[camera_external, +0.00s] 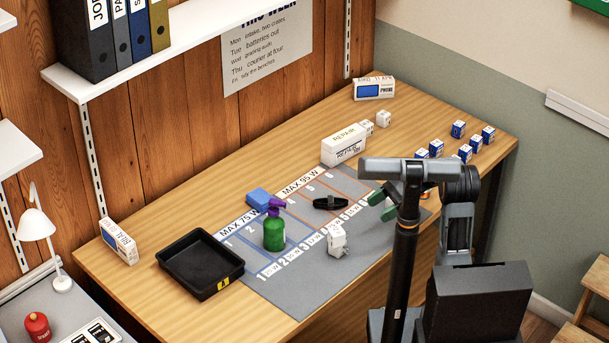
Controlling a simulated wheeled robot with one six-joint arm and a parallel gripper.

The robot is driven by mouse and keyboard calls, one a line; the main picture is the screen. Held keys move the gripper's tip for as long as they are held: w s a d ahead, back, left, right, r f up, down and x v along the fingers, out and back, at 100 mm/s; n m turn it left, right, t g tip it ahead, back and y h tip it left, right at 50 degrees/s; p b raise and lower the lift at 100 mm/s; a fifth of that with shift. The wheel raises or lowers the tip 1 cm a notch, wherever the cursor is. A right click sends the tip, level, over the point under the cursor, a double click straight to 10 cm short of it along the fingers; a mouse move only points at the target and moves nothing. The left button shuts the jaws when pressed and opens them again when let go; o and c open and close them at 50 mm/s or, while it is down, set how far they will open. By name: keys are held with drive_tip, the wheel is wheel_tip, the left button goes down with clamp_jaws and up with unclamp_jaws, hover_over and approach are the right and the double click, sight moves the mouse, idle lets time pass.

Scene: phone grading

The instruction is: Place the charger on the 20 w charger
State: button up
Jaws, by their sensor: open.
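A white block-shaped charger (337,240) sits on the grey mat (262,284), near its front edge and close to a row of printed labels. The mat has numbered, lined slots under the headings MAX 75 W and MAX 95 W. The small wattage print is too fine to read surely, so I cannot tell which slot is for 20 W. My gripper (382,205) has green-tipped fingers that stand apart and empty. It appears above the mat's right part, to the right of the charger and apart from it. My arm hides part of the mat's right end.
A green spray bottle (274,234) stands on the mat's left part, near a blue sponge (258,199). A black item (330,203) lies mid-mat. A black tray (174,260) is at left. A REPAIR box (343,150) stands behind; several blue-white boxes (458,129) are at right.

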drive_tip(key=w+d+r+m+t+h, duration=0.25)
drive_tip(key=w+m+t, duration=0.55)
drive_tip(key=m, duration=0.4)
drive_tip(key=w+d+r+m+t+h, duration=0.2)
drive_tip(key=w+d+r+m+t, duration=0.25)
drive_tip(key=m+t, duration=0.65)
drive_tip(key=s+d+f+m+g+h, duration=0.15)
drive_tip(key=d+m+h, duration=0.65)
drive_tip(key=m, duration=0.8)
drive_tip(key=s+f+m+g, duration=0.4)
drive_tip(key=s+m, duration=0.5)
drive_tip(key=m, duration=0.1)
drive_tip(key=s+f+m+g, duration=0.4)
drive_tip(key=s+m+g, duration=0.1)
drive_tip(key=s+m, duration=0.4)
drive_tip(key=shift+d+f+m, duration=0.2)
drive_tip(key=shift+d+m, duration=0.05)
drive_tip(key=shift+m, duration=0.15)
